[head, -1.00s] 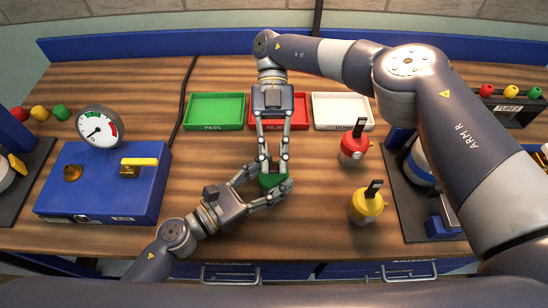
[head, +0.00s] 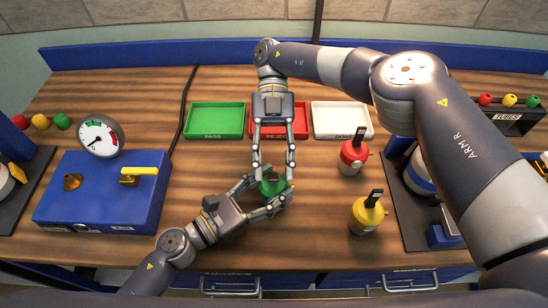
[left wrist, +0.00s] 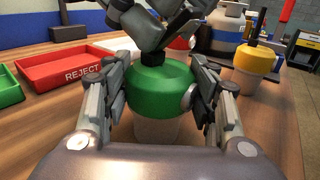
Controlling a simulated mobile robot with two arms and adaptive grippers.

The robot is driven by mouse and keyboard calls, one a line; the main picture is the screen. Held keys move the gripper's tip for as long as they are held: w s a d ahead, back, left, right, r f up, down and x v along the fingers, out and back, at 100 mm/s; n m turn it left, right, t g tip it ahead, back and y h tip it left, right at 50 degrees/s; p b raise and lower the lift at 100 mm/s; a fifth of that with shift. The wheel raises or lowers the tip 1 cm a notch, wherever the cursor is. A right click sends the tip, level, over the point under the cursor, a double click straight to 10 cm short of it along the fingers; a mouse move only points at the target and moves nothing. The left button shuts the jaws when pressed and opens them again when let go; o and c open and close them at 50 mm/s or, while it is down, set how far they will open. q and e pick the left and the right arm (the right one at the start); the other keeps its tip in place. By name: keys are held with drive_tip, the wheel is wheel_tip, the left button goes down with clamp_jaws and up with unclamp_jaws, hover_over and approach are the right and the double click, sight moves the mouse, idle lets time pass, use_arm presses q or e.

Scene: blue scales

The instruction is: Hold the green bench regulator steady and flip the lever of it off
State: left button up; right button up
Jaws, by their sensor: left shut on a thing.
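The green bench regulator (head: 272,188) stands on the wooden table at the middle front. In the left wrist view its green cap (left wrist: 160,92) sits on a pale lower body. My left gripper (head: 268,195) is shut around the cap, with one finger on each side. My right gripper (head: 273,172) reaches down from above with its fingers spread on either side of the regulator's top. In the left wrist view, a dark finger of it crosses just above the cap. The black lever's base (left wrist: 180,58) shows there; the rest of the lever is mostly hidden, so its position is unclear.
A red regulator (head: 354,155) and a yellow one (head: 368,215) stand to the right with black levers up. Green (head: 215,120), red (head: 293,108) and white (head: 341,119) trays lie behind. A blue gauge box (head: 102,190) is at left.

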sight(274, 179)
wheel_tip(274, 179, up, 10)
idle(0.6)
drive_tip(key=s+d+f+t+h, duration=0.2)
drive_tip(key=s+d+t+h, duration=0.1)
drive_tip(key=s+t, duration=0.25)
drive_tip(key=w+a+r+t+y, duration=0.3)
drive_tip(key=r+t, duration=0.1)
drive_tip(key=t, duration=0.2)
wheel_tip(274, 179, down, 11)
drive_tip(key=shift+w+f, duration=0.1)
drive_tip(key=shift+f, duration=0.05)
idle(0.6)
clamp_jaws()
